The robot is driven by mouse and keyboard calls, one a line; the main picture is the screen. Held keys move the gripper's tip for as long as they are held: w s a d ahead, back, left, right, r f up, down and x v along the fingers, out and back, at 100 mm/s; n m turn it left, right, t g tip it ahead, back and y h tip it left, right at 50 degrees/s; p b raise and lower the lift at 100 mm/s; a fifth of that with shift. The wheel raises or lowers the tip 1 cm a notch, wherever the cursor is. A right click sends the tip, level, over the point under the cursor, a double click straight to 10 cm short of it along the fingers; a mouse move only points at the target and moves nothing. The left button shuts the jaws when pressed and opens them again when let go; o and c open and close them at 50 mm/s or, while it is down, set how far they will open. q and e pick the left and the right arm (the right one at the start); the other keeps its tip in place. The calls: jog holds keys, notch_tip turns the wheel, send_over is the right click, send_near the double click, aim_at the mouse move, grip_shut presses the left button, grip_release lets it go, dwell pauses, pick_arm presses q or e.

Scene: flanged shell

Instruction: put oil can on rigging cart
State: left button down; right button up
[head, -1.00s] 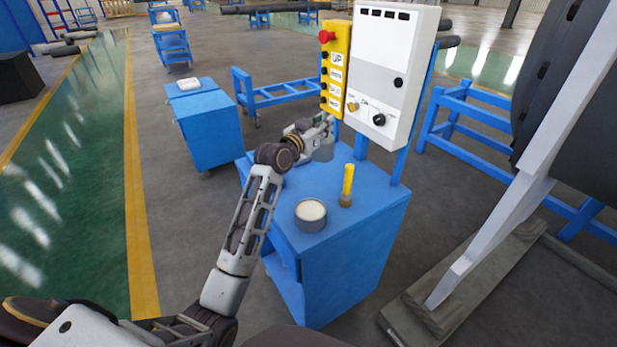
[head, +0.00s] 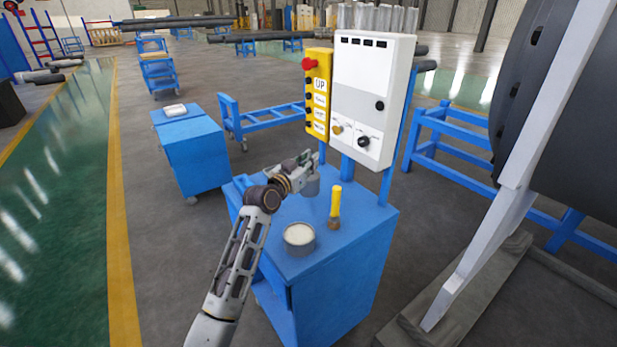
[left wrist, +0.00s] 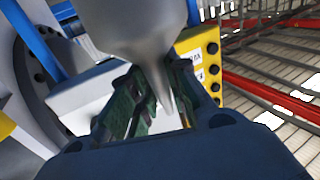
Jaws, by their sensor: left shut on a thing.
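My left gripper (head: 300,168) is shut on the oil can (head: 312,185), a small grey metal can at the back left of the blue cart (head: 345,240) with the control panel. In the left wrist view the oil can (left wrist: 140,25) shows as a smooth grey body narrowing to a pointed spout between the fingers (left wrist: 150,105). I cannot tell whether its base touches the cart top or hangs just above it. Another blue cart (head: 190,150) stands behind on the left. Which of them is the rigging cart is not marked. My right gripper is not in view.
An open round tin (head: 299,239) and a yellow-handled brush (head: 335,207) stand on the near cart's top. The white panel (head: 370,100) and yellow button box (head: 318,95) rise behind. A white object (head: 175,110) lies on the left cart, whose top is otherwise mostly clear.

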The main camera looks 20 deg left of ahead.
pick_arm(q)
jog(key=shift+r, duration=0.1)
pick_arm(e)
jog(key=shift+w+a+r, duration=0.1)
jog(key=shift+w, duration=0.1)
pick_arm(q)
jog(key=shift+f, duration=0.4)
notch_tip(320, 180, down, 4)
jog(key=shift+r+b, duration=0.1)
jog(key=shift+b, duration=0.3)
jog(key=shift+f, duration=0.25)
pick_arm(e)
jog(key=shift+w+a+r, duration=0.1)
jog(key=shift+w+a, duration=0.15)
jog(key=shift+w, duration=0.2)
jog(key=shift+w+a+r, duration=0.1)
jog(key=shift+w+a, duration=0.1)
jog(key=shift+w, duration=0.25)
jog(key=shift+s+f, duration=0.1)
